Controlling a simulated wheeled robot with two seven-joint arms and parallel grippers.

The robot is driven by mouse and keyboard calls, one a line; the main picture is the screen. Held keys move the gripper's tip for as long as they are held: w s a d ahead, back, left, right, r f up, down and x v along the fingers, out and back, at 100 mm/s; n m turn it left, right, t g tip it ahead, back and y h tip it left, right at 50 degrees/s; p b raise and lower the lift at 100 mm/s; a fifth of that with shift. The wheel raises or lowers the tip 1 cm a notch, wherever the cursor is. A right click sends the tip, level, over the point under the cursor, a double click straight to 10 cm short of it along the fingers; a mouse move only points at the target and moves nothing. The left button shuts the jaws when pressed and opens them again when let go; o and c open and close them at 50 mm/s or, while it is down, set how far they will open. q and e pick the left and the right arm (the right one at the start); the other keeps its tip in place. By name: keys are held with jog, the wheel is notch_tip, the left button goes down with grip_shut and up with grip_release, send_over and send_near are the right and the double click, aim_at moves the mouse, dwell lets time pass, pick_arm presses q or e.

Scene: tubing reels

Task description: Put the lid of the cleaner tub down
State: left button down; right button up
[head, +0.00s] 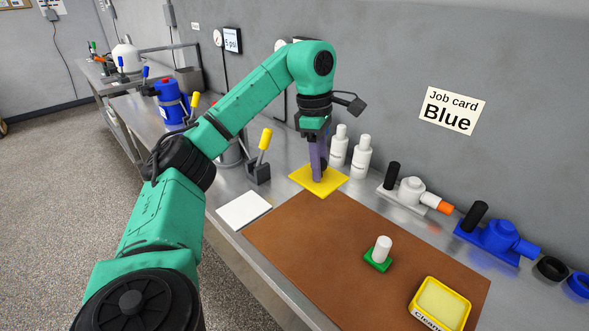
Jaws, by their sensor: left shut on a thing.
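The yellow lid (311,188) is a flat square. My left gripper (319,172) points down and is shut on it from above, near its middle. The lid is level, by the far left part of the brown mat; I cannot tell whether it touches the surface below. The cleaner tub (466,309) is a yellow open box at the mat's front right, with pale yellow contents and a label partly cut by the frame edge. My right gripper is out of view.
A green block with a white cylinder (383,245) stands on the brown mat (330,250), otherwise largely bare. A white square (244,210) lies left of it. White bottles (361,157), a white fitting (410,190) and a blue fitting (500,238) stand along the wall.

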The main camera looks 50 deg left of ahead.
pick_arm(q)
jog(key=f+b, duration=0.2)
jog(key=f, duration=0.4)
jog(key=f+b, duration=0.2)
jog(key=f, duration=0.4)
jog(key=d+f+b, duration=0.1)
jog(key=f+b, duration=0.1)
jog(key=f, duration=0.5)
jog(key=shift+w+b, duration=0.1)
jog(key=shift+b, duration=0.3)
jog(key=shift+w+f, duration=0.1)
jog(key=shift+f, duration=0.3)
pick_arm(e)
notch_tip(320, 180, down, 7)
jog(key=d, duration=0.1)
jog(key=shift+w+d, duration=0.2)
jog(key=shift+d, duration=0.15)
pick_arm(q)
jog(key=shift+f, duration=0.1)
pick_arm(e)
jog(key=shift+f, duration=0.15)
pick_arm(q)
jog(key=c, duration=0.8)
grip_release()
jog(key=o, duration=0.3)
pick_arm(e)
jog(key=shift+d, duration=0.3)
